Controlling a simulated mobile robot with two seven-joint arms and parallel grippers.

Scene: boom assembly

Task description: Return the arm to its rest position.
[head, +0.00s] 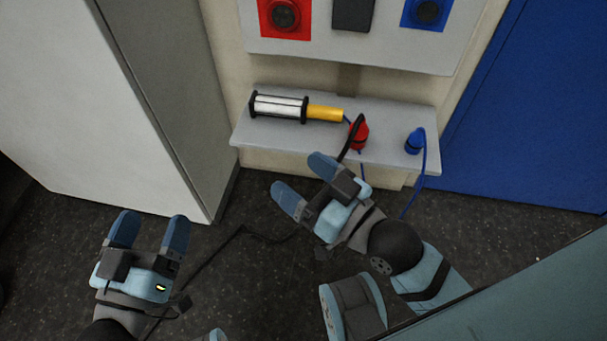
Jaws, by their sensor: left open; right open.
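My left gripper (149,230) is at the lower left, over the dark floor. Its two blue fingers are apart with nothing between them. My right gripper (306,182) is right of the middle, in front of the grey shelf's (240,136) front edge. Its blue fingers are apart and empty. The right gripper's upper finger is close below the black cable of a red plug (359,134) on the shelf; I cannot tell whether they touch. My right arm comes in from the lower right.
A lamp with a yellow handle (325,113) and a blue plug (414,141) with a blue cord are on the shelf. A panel (385,52) with a red socket (284,15) and a blue socket (427,12) is above. A white cabinet (90,100) stands left, a blue door (540,120) right.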

